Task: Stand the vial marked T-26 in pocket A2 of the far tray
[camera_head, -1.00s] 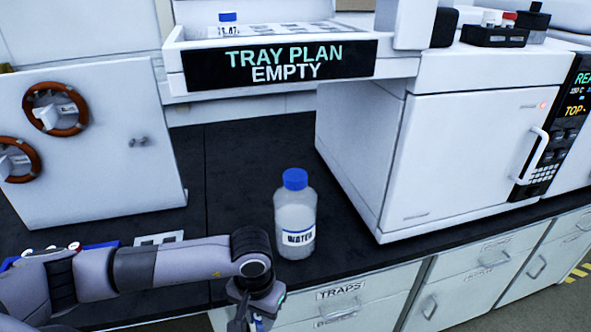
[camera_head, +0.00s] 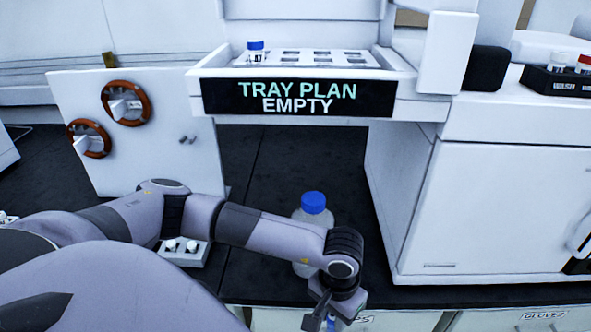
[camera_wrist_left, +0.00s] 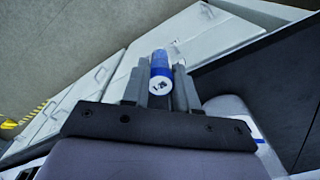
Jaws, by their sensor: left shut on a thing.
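My left gripper (camera_head: 322,318) is low at the front edge of the black bench, in front of the water bottle. In the left wrist view it is shut on a blue vial (camera_wrist_left: 161,66) with a white marked end; I cannot read the mark surely. In the head view the held vial is mostly hidden. A white tray (camera_head: 352,66) with rows of pockets sits above the "TRAY PLAN EMPTY" sign, well above and behind the gripper. A blue-capped vial (camera_head: 255,50) stands in its back left part. My right gripper is out of view.
The blue-capped bottle (camera_head: 313,204) stands behind my left forearm. A white oven-like cabinet (camera_head: 500,215) is at right, and a white panel with brown rings (camera_head: 160,150) at left. A small white rack (camera_head: 185,252) lies beside my arm. A black vial rack (camera_head: 555,80) is at upper right.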

